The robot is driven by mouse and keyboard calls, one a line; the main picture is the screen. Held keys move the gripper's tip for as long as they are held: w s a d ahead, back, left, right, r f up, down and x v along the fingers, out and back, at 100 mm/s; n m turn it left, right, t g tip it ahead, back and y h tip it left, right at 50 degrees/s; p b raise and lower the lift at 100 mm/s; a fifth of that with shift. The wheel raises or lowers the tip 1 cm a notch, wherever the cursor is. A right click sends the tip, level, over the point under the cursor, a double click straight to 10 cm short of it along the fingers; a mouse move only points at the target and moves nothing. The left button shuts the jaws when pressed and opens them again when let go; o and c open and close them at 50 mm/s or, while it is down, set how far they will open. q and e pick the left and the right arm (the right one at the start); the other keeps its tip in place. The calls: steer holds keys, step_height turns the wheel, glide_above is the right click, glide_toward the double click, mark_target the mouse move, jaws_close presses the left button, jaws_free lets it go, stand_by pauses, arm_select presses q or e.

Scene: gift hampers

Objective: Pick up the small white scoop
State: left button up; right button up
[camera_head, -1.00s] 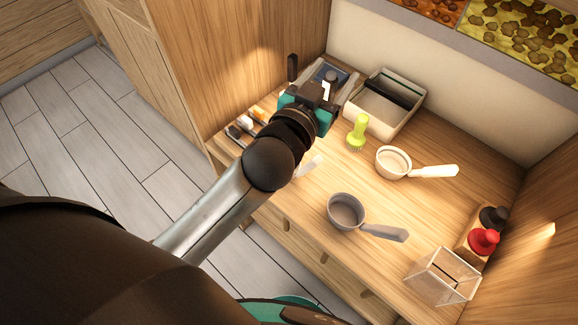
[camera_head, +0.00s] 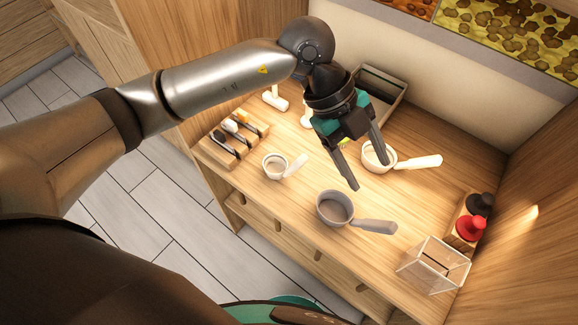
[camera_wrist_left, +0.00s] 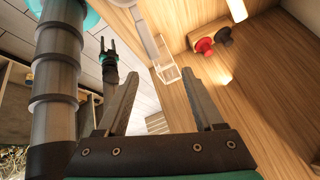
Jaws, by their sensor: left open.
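The small white scoop (camera_head: 275,167) stands on the wooden counter left of the middle, with its short handle pointing right. My left gripper (camera_head: 368,174) is open and empty, to the right of this scoop and apart from it, over the area between a larger white scoop (camera_head: 376,157) and a grey scoop (camera_head: 334,208). In the left wrist view its open fingers (camera_wrist_left: 163,106) have nothing between them, and I cannot make out the small scoop. A small dark two-fingered shape (camera_wrist_left: 107,48), seemingly my right gripper, shows there in the distance.
A wooden rack with dark-handled tools (camera_head: 235,137) is at the left. A grey-white bin (camera_head: 388,86) stands behind my gripper. A clear box (camera_head: 433,266) and red and black knobbed pieces (camera_head: 470,228) are at the right. Wooden side walls bound the counter.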

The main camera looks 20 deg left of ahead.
mark_target(293, 167)
arm_select(q)
steer(key=w+a+n+y, duration=0.1)
steer(key=a+y, duration=0.1)
steer(key=a, duration=0.2)
steer(key=w+a+f+n+t+y, duration=0.1)
steer(key=w+a+y, duration=0.1)
steer(key=a, duration=0.2)
steer(key=w+a+f+n+y, duration=0.1)
steer(key=w+a+y, duration=0.1)
steer(key=a, duration=0.2)
steer(key=shift+a+t+y, duration=0.3)
steer(key=shift+a+y, duration=0.1)
step_height(293, 167, down, 9)
steer(key=shift+r+b, duration=0.15)
steer(key=shift+b, duration=0.15)
steer(key=shift+w+a+f, duration=0.1)
steer(key=shift+a+f, duration=0.05)
steer(key=shift+f, duration=0.8)
steer(key=shift+w+a+f, duration=0.1)
steer(key=shift+a+f, duration=0.05)
steer(key=shift+f, duration=0.85)
steer(key=shift+w+a+f, duration=0.1)
steer(key=shift+a+f, duration=0.05)
steer(key=shift+f, duration=0.8)
steer(key=shift+c, duration=0.4)
jaws_close()
